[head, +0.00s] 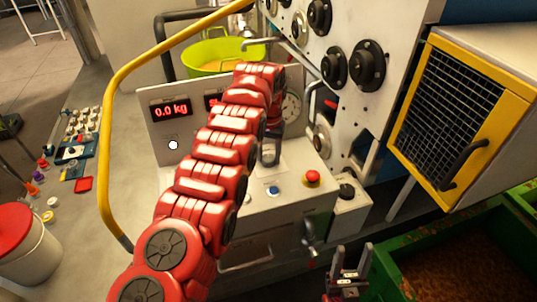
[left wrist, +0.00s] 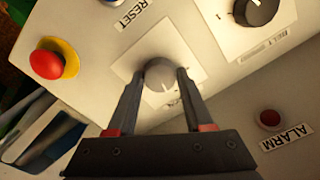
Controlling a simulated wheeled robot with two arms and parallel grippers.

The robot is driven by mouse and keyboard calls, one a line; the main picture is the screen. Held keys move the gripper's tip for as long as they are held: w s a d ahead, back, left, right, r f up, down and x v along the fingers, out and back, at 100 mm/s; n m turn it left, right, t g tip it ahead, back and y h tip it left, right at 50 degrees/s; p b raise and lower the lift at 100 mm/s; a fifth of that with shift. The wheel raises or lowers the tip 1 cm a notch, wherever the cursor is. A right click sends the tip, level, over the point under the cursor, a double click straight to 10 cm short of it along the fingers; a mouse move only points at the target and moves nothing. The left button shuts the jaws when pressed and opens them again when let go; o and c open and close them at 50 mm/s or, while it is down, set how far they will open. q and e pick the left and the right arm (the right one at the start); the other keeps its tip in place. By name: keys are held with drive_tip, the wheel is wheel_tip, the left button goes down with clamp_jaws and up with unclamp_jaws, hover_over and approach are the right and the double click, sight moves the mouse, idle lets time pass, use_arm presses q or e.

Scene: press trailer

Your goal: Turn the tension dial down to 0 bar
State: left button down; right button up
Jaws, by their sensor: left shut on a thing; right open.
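In the left wrist view the tension dial (left wrist: 159,75) is a small round grey knob on a pale square plate. The two dark fingers of my left gripper (left wrist: 160,78) are shut on its sides. In the head view my left gripper (head: 270,150) is at the control panel, and the arm and gripper hide the dial. The dial's scale and setting are too small to read. A white round gauge (head: 292,107) is partly visible behind my arm. My right gripper (head: 350,262) is open and empty, low in front of the panel.
A red-yellow emergency button (head: 311,178) and a blue button (head: 273,190) sit close to my left gripper. A black knob (left wrist: 262,10) and a red alarm lamp (left wrist: 270,119) flank the dial. A display (head: 171,108) reads 0.0 kg. A yellow rail (head: 106,130) curves at left.

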use_arm(q)
drive_tip(key=shift+n, duration=1)
drive_tip(key=shift+c, duration=1.5)
unclamp_jaws()
drive_tip(key=shift+r, duration=0.15)
